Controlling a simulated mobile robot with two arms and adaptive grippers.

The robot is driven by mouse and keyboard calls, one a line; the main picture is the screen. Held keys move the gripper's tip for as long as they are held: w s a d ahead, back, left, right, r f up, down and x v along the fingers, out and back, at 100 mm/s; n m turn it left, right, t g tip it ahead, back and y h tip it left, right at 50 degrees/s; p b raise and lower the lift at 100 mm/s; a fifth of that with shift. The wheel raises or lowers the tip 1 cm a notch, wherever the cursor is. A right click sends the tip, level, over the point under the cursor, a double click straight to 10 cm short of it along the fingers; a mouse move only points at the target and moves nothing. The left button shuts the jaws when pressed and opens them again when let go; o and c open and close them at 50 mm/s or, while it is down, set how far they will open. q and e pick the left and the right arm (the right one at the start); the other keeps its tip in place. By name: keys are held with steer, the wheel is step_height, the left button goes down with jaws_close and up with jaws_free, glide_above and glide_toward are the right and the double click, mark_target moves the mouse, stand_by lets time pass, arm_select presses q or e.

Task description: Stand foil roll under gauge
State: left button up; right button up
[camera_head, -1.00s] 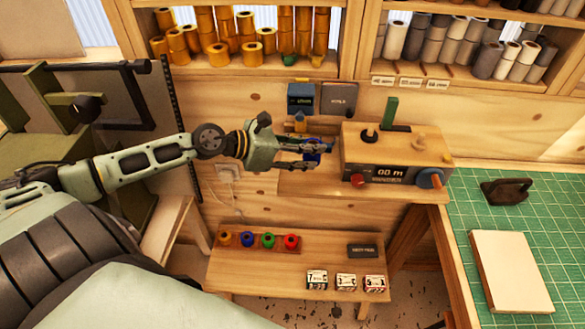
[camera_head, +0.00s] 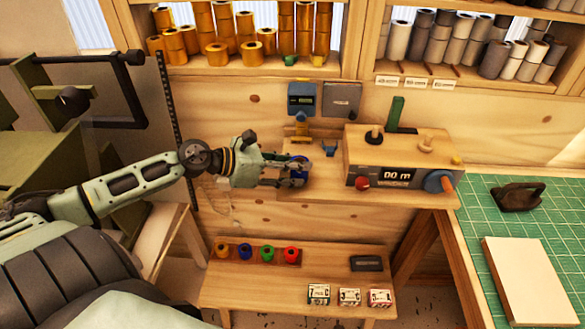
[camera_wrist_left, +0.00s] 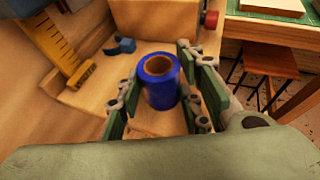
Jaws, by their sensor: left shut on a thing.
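A blue foil roll (camera_head: 299,178) with a brown core stands upright between the fingers of my left gripper (camera_head: 284,177). In the left wrist view the roll (camera_wrist_left: 160,90) sits between the green finger pads (camera_wrist_left: 160,105), and its open top end faces up. The gripper is shut on it over the left part of the wooden bench (camera_head: 325,190); I cannot tell if the roll's base touches the wood. The gauge (camera_head: 301,98), a blue-grey box with a small display, is on the wall behind, with a yellow part (camera_head: 301,124) below it. My right gripper is not in view.
A small blue forked piece (camera_head: 329,149) lies behind the roll. A wooden machine with a display (camera_head: 397,175) stands to the right. Several coloured rolls (camera_head: 268,253) and small boxes (camera_head: 349,296) sit on the lower shelf. A green cutting mat (camera_head: 480,220) is at right.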

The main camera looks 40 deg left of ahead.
arm_select(q)
steer(key=shift+f, duration=0.15)
steer(key=o, duration=1.2)
steer(key=shift+r, duration=0.25)
steer(key=shift+s+a, duration=0.2)
steer(key=shift+s, duration=0.15)
steer(key=b+v, duration=0.2)
steer(key=v, duration=0.9)
steer(key=shift+r, duration=0.2)
steer(key=shift+s, duration=0.1)
